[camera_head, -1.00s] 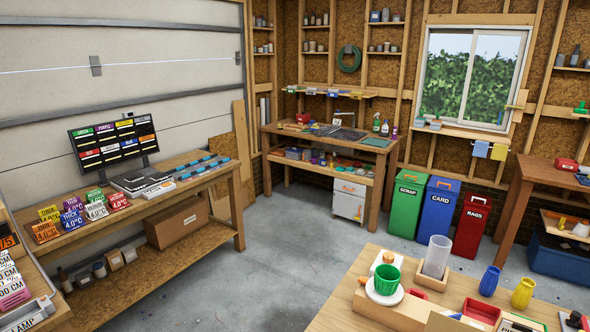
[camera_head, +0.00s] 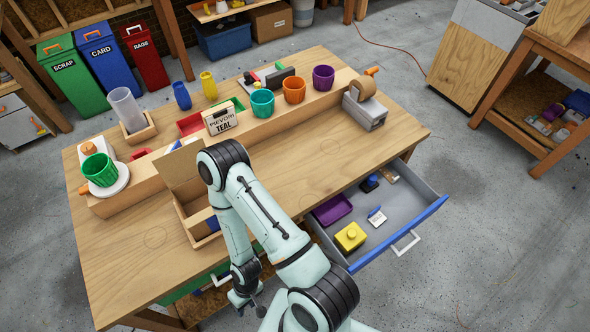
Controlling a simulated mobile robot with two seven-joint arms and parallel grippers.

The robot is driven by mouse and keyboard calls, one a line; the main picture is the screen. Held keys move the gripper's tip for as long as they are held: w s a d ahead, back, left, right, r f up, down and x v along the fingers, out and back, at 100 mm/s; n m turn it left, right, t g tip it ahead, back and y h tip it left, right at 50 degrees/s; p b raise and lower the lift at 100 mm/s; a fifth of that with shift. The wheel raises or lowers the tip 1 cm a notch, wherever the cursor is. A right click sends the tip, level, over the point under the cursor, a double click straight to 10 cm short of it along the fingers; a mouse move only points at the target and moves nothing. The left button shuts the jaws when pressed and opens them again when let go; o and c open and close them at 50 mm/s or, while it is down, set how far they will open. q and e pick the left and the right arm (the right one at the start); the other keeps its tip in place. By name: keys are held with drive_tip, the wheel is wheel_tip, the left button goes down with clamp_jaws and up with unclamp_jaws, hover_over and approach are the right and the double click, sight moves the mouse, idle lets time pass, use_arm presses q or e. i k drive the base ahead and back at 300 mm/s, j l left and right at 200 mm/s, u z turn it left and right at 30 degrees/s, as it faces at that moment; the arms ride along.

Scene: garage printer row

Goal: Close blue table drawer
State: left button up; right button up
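The blue table drawer (camera_head: 428,212) is pulled out from the right part of the wooden table's front. It has a blue front edge, a pale handle (camera_head: 405,245) and a grey inside. In it lie a purple tray (camera_head: 332,210), a yellow block (camera_head: 350,237), a small white and blue item (camera_head: 376,217) and a dark blue item (camera_head: 369,184). My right gripper (camera_head: 248,307) is low at the table's front, left of the drawer and apart from it. Its fingers are small and partly hidden, so their opening is unclear. My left gripper is out of view.
The wooden table (camera_head: 140,240) carries a long wooden block with coloured cups and an open cardboard box (camera_head: 180,170). A green drawer front (camera_head: 190,284) shows below the tabletop, left of my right gripper. The concrete floor (camera_head: 490,250) right of the blue drawer is clear.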

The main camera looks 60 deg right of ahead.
sight(406, 204)
drive_tip(key=z, duration=1.3)
drive_tip(key=k+z, duration=0.1)
drive_tip(key=z, duration=0.8)
drive_tip(key=k+z, duration=0.1)
drive_tip(key=z, duration=1.2)
drive_tip(key=l+u, duration=0.4)
drive_tip(key=u, duration=0.2)
drive_tip(key=k, duration=0.05)
